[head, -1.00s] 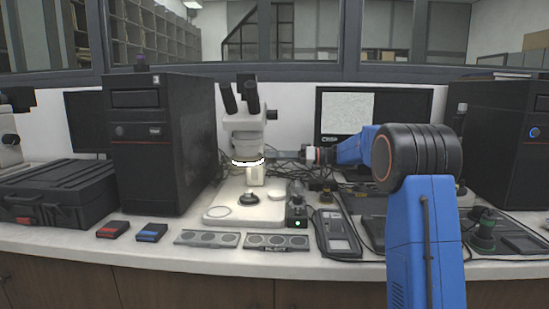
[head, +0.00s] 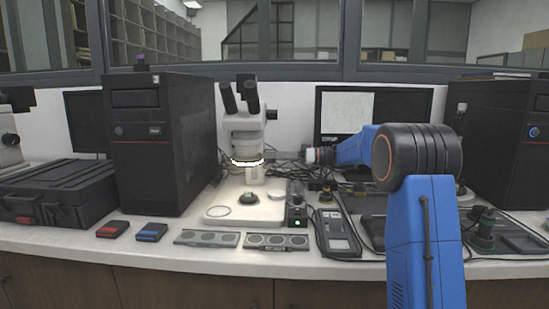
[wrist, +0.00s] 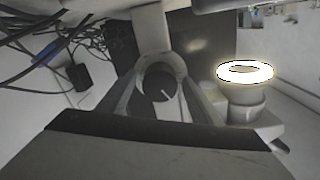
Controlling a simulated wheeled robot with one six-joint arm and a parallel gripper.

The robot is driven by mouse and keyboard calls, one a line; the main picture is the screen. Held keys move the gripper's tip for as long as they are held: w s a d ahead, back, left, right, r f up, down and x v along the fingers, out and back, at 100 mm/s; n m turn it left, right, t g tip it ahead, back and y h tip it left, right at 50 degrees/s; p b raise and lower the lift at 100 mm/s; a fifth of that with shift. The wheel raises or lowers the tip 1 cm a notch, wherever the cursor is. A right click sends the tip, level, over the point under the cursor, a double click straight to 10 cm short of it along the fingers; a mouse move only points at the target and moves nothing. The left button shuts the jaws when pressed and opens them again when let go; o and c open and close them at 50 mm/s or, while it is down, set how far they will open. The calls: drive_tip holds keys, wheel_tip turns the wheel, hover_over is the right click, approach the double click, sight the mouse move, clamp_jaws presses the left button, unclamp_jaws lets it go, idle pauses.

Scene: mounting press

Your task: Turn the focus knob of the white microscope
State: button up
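The white microscope (head: 243,125) stands on the counter with its ring light lit. Its focus knob (wrist: 160,88), a round grey disc with a pale line on its dark face, shows in the middle of the wrist view. My gripper (wrist: 161,82) has a finger on each side of the knob, close against its rim, so it looks shut on it. The pale line slants on the knob face. The lit ring light (wrist: 246,72) is to the right in the wrist view. In the head view, the fingers at the knob are hard to make out.
A black computer tower (head: 160,145) stands left of the microscope, and a monitor (head: 405,112) is behind my arm. Cables (wrist: 75,40), a small black box (head: 297,213) and a handheld meter (head: 337,235) lie close by. Grey slide holders (head: 207,238) lie in front.

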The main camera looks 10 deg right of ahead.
drive_tip(key=v, duration=1.7)
drive_tip(key=shift+d, duration=0.2)
drive_tip(key=shift+s, duration=0.1)
idle(1.1)
